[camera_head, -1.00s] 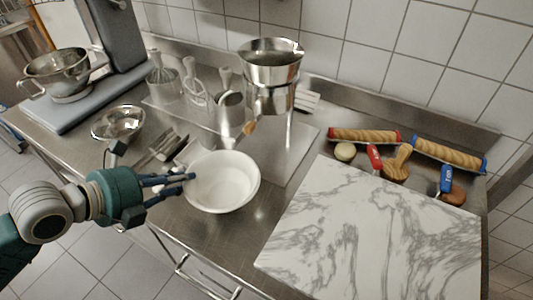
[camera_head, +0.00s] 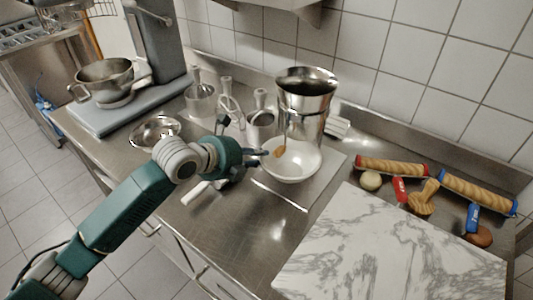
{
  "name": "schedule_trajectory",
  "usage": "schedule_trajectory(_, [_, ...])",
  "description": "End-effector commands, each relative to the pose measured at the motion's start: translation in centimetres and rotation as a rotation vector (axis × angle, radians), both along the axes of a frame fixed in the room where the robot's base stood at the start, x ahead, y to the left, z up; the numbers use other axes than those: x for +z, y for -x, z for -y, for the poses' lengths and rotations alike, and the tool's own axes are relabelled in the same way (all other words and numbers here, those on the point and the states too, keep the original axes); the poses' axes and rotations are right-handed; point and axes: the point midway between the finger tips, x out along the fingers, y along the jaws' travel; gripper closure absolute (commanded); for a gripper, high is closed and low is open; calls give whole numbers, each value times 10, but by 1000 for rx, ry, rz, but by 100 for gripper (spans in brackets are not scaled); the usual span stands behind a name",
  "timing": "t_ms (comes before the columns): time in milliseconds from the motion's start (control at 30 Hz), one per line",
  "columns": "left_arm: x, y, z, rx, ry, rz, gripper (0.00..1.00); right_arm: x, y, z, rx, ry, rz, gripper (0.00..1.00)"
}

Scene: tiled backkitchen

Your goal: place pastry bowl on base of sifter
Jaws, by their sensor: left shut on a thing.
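The white pastry bowl (camera_head: 298,172) is in the middle of the head view, over the flat base (camera_head: 300,196) of the sifter. My left gripper (camera_head: 262,156) reaches in from the left and is shut on the bowl's left rim. I cannot tell whether the bowl touches the base or is held just above it. My right gripper is not in view.
Utensils in holders (camera_head: 228,105) stand behind my gripper.

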Motion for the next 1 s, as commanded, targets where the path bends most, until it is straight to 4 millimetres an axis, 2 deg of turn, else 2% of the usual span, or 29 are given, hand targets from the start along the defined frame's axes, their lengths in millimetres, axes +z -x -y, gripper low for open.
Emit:
schedule_trajectory(33, [6, -9, 10, -1, 7, 1, 100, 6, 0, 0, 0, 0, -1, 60])
schedule_trajectory(100, [4, -19, 16, 0, 6, 1, 100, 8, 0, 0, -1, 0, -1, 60])
schedule_trajectory(233, [3, -29, 23, 0, 4, 3, 100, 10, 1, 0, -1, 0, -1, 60])
schedule_trajectory(367, [-4, -30, 24, 0, 3, 0, 100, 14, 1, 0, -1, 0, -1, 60])
schedule_trajectory(600, [-33, -29, 24, 0, 3, 0, 100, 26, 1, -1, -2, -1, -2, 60])
schedule_trajectory(933, [-38, -30, 23, 0, 2, 4, 100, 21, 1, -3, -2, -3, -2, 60])
schedule_trajectory(967, [-39, -29, 23, -1, -1, 1, 82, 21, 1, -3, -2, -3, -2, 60])
schedule_trajectory(1000, [-38, -29, 23, -1, -1, 1, 74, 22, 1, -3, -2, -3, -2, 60])
